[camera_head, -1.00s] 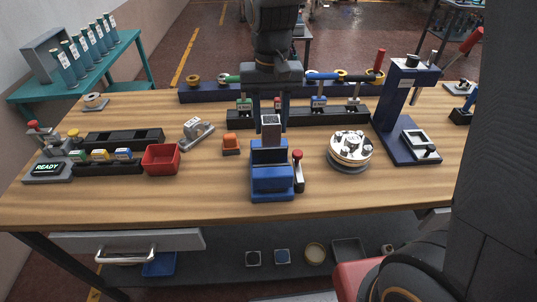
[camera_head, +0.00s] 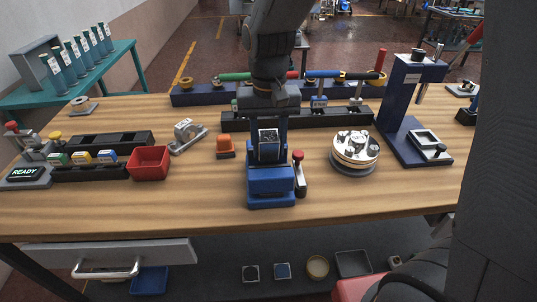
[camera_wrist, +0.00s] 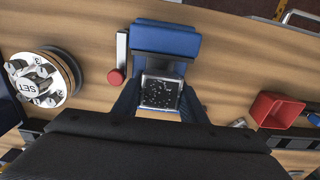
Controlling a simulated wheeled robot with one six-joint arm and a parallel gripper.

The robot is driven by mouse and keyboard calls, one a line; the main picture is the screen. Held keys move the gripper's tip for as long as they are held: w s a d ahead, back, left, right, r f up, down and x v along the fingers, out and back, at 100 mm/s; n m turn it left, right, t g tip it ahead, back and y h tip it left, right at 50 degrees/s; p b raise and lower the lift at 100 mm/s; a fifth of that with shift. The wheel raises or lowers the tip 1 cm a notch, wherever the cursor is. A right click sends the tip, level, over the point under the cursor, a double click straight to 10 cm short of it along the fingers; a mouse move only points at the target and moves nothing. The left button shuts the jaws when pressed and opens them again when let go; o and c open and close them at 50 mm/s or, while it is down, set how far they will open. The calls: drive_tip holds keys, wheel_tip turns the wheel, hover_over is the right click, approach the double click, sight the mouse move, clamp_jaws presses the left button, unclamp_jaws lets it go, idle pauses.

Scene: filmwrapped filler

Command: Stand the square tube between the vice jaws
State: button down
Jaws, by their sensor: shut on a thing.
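The square tube (camera_head: 268,152) is grey and upright, with a dark, speckled top end. It also shows end-on in the wrist view (camera_wrist: 160,93). My gripper (camera_head: 268,148) is shut on it, with one dark finger on each side. The blue vice (camera_head: 270,186) stands near the front middle of the table, and its blue body shows just beyond the tube in the wrist view (camera_wrist: 165,40). The tube is at the vice's jaws. Its lower end is hidden behind the front jaw, so I cannot tell how deep it sits or whether it touches the bottom.
A red-knobbed handle (camera_head: 299,174) stands at the vice's right side. An orange block (camera_head: 225,146) and a red bin (camera_head: 149,163) lie left. A round turntable (camera_head: 355,152) and a blue press (camera_head: 401,110) stand right. A black rack (camera_head: 340,118) runs behind. The front table strip is clear.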

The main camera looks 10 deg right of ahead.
wheel_tip(320, 180, down, 2)
drive_tip(key=shift+s+f+b, duration=0.1)
drive_tip(key=shift+b, duration=0.2)
drive_tip(key=shift+s+d, duration=0.1)
drive_tip(key=shift+s, duration=0.15)
drive_tip(key=c, duration=1.4)
unclamp_jaws()
drive_tip(key=shift+w+f, duration=0.1)
drive_tip(key=shift+w, duration=0.25)
drive_tip(key=o, duration=0.3)
drive_tip(key=shift+w, duration=0.1)
drive_tip(key=shift+r, duration=0.2)
